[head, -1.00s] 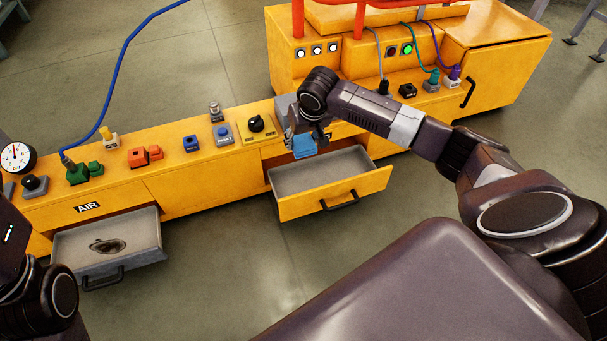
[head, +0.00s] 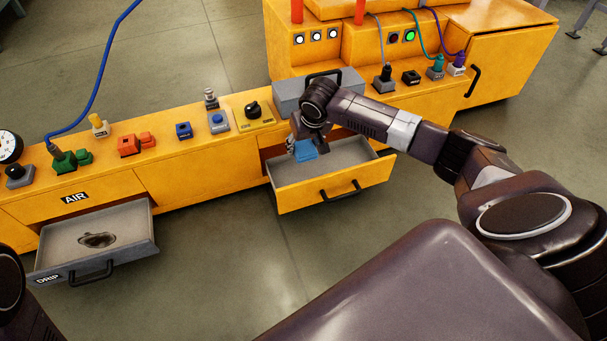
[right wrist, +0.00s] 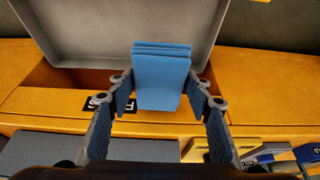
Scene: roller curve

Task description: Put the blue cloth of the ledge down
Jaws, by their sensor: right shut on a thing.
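The blue cloth (head: 305,151) is a small folded pad in the head view. It also shows in the right wrist view (right wrist: 162,80), with its layered fold at the top. My right gripper (head: 304,142) is shut on it, with a finger on either side in the right wrist view (right wrist: 161,92). The cloth is over the left part of an open, empty grey drawer (head: 352,153) with a yellow front. I cannot tell if it touches the drawer floor. My left gripper is out of view; only part of my left arm shows at the lower left.
A grey box with a black handle (head: 345,87) stands on the yellow ledge (head: 215,140) behind my right gripper. Several buttons and knobs line the ledge. A second open drawer (head: 130,236), marked DRIP, holds a dark patch. A blue hose (head: 97,95) rises at left.

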